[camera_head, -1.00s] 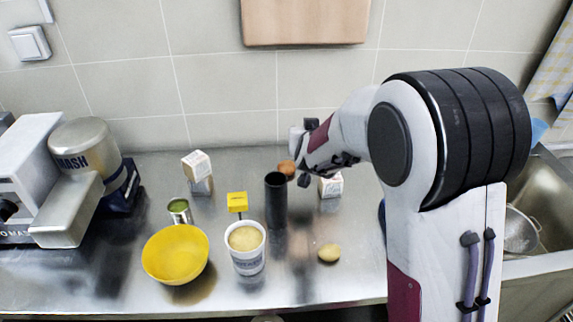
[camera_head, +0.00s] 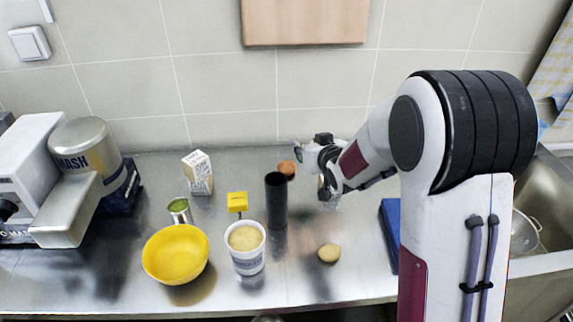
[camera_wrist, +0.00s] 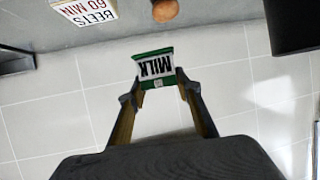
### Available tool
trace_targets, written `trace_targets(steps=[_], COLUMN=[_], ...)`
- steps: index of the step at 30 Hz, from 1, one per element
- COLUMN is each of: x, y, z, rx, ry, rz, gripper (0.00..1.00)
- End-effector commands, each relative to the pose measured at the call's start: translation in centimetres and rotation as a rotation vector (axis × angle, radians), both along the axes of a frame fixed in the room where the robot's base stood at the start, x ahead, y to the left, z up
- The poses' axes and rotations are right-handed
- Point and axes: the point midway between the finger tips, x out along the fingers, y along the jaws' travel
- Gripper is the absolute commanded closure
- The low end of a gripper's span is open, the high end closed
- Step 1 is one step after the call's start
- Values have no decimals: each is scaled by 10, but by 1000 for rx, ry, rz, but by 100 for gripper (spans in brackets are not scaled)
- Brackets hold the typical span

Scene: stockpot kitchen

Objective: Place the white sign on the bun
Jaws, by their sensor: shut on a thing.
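My gripper (camera_head: 310,150) is above the back of the counter, just right of and above the brown bun (camera_head: 287,168). The bun also shows in the wrist view (camera_wrist: 165,10), apart from the sign. The bun stands behind the black cylinder (camera_head: 276,200), which partly overlaps it in the head view.
A white box (camera_head: 198,172) stands at the back left. A box reading BEETS 60 MIN (camera_wrist: 84,14) shows in the wrist view. A yellow bowl (camera_head: 175,255), white tub (camera_head: 246,250), yellow block (camera_head: 237,202), green-topped can (camera_head: 179,211) and potato-like item (camera_head: 329,253) stand in front.

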Motion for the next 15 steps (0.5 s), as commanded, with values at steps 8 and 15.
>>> trace_targets(steps=[8, 15], x=[38, 67], y=[26, 42], z=[1, 5], rx=[0, 0], ry=[0, 0], rz=[93, 147], gripper=[86, 86])
